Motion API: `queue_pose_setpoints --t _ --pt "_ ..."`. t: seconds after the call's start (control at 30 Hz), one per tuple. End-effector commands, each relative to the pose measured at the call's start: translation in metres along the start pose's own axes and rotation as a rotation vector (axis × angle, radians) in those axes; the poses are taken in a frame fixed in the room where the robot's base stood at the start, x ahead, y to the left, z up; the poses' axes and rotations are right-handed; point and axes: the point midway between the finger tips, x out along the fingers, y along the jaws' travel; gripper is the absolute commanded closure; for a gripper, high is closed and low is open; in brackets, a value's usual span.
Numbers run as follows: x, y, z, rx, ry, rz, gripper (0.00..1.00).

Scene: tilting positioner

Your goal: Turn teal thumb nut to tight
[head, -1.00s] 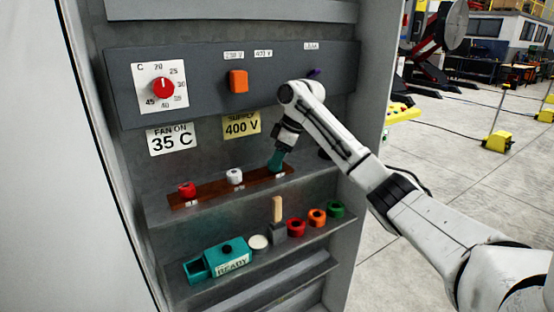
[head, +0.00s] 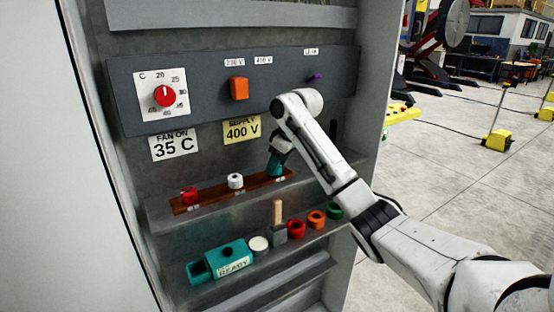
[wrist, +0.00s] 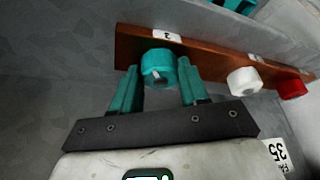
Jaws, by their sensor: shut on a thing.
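The teal thumb nut (wrist: 157,62) is a round knob on a stud at one end of the brown strip (wrist: 215,58). In the wrist view it sits between the two teal fingers of my gripper (wrist: 158,75), which are shut on it. In the head view my gripper (head: 275,168) reaches down to the right end of the brown strip (head: 208,201). The nut cannot be told apart from the teal fingers there. A white plate marked 2 (wrist: 167,36) is beside the nut on the strip.
A white nut (head: 235,181) and a red nut (head: 189,195) stand left on the same strip. The shelf below holds a teal box (head: 225,261), a wooden-handled tool (head: 278,212) and several coloured rings. A control panel (head: 200,103) is above.

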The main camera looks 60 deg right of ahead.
Motion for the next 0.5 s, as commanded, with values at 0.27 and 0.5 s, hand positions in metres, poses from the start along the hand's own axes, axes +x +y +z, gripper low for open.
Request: queue_pose_setpoints --t 0.27,0.5 --pt "-0.0011 -0.0036 -0.0018 0.241 -0.001 0.098 0.86" --pt "0.0009 -0.0050 -0.0016 0.452 -0.002 0.186 0.86"
